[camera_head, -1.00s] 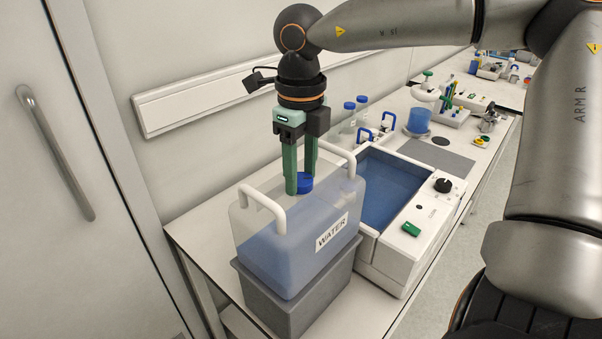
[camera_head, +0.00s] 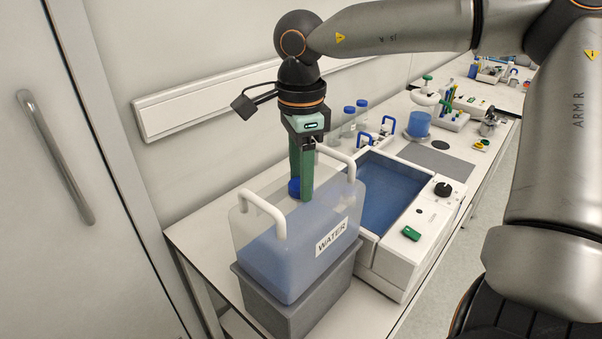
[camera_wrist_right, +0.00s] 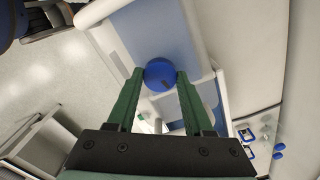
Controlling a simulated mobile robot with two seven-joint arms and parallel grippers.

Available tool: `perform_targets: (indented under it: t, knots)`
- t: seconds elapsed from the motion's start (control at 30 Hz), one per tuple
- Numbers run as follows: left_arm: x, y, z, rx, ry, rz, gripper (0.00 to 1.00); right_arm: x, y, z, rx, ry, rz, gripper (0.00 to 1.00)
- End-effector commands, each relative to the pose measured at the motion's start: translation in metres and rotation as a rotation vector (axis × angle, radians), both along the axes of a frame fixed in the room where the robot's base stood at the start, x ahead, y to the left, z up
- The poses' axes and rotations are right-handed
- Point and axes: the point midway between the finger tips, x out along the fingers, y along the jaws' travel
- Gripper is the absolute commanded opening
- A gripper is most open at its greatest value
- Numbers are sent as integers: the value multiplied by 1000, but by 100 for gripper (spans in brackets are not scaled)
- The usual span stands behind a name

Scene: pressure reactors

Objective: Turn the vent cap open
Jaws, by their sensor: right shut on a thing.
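The vent cap is a round blue cap (camera_head: 294,187) on top of the translucent water container (camera_head: 290,262), which carries a WATER label and two white handles. In the head view my right gripper (camera_head: 301,190) points straight down over the container and its green fingers partly hide the cap. In the right wrist view the blue cap (camera_wrist_right: 161,74) sits between the two green fingertips (camera_wrist_right: 158,76), which touch it at both sides. The gripper is shut on the cap. A small dark mark shows on the cap's top. My left gripper is not in view.
The container stands on a grey block (camera_head: 290,308) on the white bench. A water bath (camera_head: 388,200) with a black knob is close on its right. Blue-capped bottles (camera_head: 355,118) stand behind. The wall with a white rail (camera_head: 200,98) is at the back left.

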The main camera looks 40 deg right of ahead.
Motion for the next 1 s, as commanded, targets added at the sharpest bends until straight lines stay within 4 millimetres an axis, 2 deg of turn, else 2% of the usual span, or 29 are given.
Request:
perform_targets:
  t: [0.2,0.5,1.0]
  knots:
    - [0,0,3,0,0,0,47,1,1,2,2,-5,186,0]
    - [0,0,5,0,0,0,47,1,1,1,2,-5,367,0]
    - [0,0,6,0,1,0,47,1,1,1,1,-5,453,0]
